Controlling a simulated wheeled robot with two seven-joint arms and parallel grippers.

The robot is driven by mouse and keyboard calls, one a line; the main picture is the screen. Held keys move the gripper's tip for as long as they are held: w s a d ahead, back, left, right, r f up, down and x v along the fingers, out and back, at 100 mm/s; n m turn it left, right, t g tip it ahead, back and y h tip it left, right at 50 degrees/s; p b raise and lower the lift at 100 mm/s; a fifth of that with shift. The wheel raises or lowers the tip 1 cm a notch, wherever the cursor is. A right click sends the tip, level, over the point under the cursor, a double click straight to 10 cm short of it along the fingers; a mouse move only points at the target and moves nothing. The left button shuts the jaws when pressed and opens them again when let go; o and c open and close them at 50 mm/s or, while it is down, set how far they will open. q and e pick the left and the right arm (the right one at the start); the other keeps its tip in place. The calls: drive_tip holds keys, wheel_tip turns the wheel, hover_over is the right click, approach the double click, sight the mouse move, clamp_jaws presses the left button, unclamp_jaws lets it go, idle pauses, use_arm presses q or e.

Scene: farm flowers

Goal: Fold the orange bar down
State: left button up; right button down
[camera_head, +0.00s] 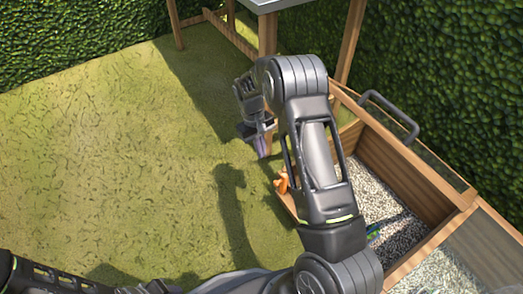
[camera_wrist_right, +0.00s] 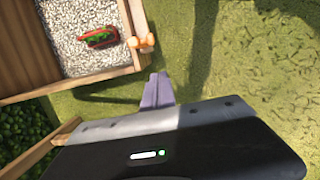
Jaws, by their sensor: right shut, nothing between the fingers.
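The orange bar (camera_head: 282,183) is a small orange piece at the outer edge of the wooden box, partly hidden behind my right arm in the head view. In the wrist view the orange bar (camera_wrist_right: 141,43) sticks out from the corner of the box wall. My right gripper (camera_head: 263,149) is shut and empty, beside the box and a little beyond the bar. In the wrist view its purple-grey fingertips (camera_wrist_right: 158,88) are together, apart from the bar, over the grass side. My left gripper is not in view; only part of my left arm shows at the lower left.
The wooden box (camera_head: 440,182) holds pale gravel (camera_head: 368,187) and has a dark handle (camera_head: 390,112) on its far edge. A red and green object (camera_wrist_right: 100,37) lies on the gravel. A wooden frame (camera_head: 356,35) stands behind, with hedges around. Open grass (camera_head: 110,150) lies to the left.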

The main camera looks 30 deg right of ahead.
drive_tip(key=s+d+f+b, duration=0.1)
drive_tip(key=s+f+b, duration=0.2)
drive_tip(key=s+f, duration=0.2)
wheel_tip(320, 180, down, 4)
drive_tip(key=shift+r, duration=0.1)
drive_tip(key=shift+w, duration=0.1)
